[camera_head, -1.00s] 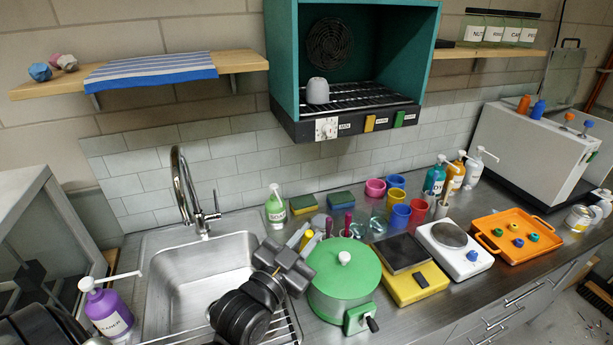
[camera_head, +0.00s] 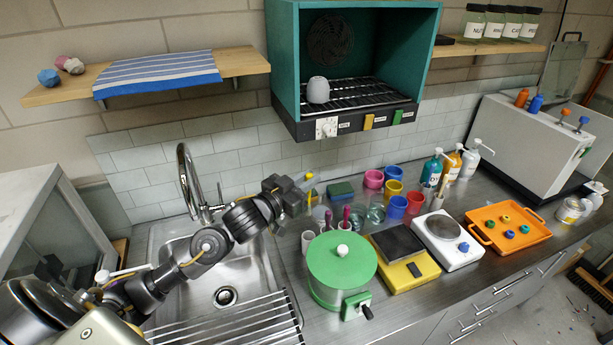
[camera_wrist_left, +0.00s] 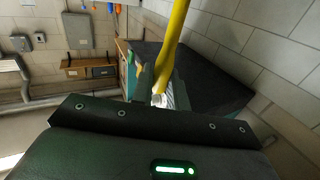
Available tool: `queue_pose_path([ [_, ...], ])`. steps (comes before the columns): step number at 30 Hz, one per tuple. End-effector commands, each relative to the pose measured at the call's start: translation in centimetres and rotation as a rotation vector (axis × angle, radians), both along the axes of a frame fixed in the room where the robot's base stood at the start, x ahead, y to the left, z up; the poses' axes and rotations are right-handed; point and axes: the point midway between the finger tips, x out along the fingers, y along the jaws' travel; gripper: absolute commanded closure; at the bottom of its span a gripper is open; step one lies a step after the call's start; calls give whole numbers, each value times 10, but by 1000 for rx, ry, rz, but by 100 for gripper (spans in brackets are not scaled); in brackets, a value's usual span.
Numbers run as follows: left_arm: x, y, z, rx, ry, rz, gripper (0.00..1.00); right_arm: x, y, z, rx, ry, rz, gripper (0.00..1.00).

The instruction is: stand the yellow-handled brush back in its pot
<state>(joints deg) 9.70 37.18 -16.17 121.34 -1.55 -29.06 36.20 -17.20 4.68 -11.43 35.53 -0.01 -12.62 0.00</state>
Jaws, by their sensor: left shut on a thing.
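The yellow-handled brush (camera_head: 309,187) is held in my left gripper (camera_head: 296,193), raised above the counter behind the green-lidded pan. In the left wrist view the yellow handle (camera_wrist_left: 172,45) runs down between the dark jaws, with a pale part at its lower end. A small whitish pot (camera_head: 308,241) stands on the counter below the brush, left of two magenta-handled tools (camera_head: 346,214); no handle shows in it. I cannot tell for sure that it is the brush's pot. The brush is clear of it. My right gripper is out of view.
The green-lidded pan (camera_head: 341,266) stands just in front of the small pots. The sink (camera_head: 225,270) and its tap (camera_head: 190,180) lie left. A sponge (camera_head: 341,190) and clear glasses (camera_head: 375,213) stand behind and right. The teal hood (camera_head: 285,60) hangs above.

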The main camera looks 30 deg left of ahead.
Motion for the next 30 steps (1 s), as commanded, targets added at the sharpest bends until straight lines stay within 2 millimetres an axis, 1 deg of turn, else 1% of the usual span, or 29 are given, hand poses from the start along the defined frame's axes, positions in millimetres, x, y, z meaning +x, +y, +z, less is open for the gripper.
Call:
queue_pose_path([
  [4, 0, 1, 1, -42, 23, 4, 100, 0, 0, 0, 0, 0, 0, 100],
  [14, -1, 1, -4, -45, 25, 5, 100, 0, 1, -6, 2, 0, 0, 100],
  [20, -1, 1, -15, -44, 24, 4, 100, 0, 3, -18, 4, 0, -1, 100],
  [30, -1, 0, -41, -44, 24, 4, 100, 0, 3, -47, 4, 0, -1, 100],
])
